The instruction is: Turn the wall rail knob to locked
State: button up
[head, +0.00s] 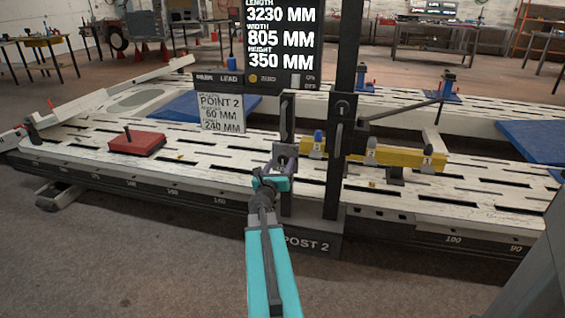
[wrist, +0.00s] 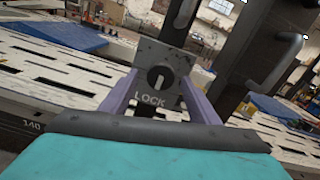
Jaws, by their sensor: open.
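The wall rail knob (wrist: 160,78) is a dark round knob with a pale line across its lower half. It sits on a grey plate (wrist: 150,52) marked LOCK just below it. The line runs nearly upright in the wrist view; I cannot tell its exact setting. My gripper (wrist: 161,90) is open, with its purple fingers on either side of the plate's lower part and the knob between them. I cannot tell whether they touch it. In the head view my gripper (head: 281,165) is in front of the short post, and the knob is not clearly visible.
A tall dark post (head: 340,150) rises right of my gripper, with a handle on it. A yellow bar (head: 400,158) extends right across the slotted white bench (head: 215,165). A red block (head: 137,144) lies on the left. A sign (head: 221,113) hangs behind left.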

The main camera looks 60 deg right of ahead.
aim_at(283, 160)
jog(key=shift+x, duration=1.25)
jog(key=c, duration=0.8)
jog(key=shift+d, duration=0.35)
jog(key=shift+c, duration=1.2)
jog(key=shift+a, duration=0.35)
jog(key=shift+f, duration=0.1)
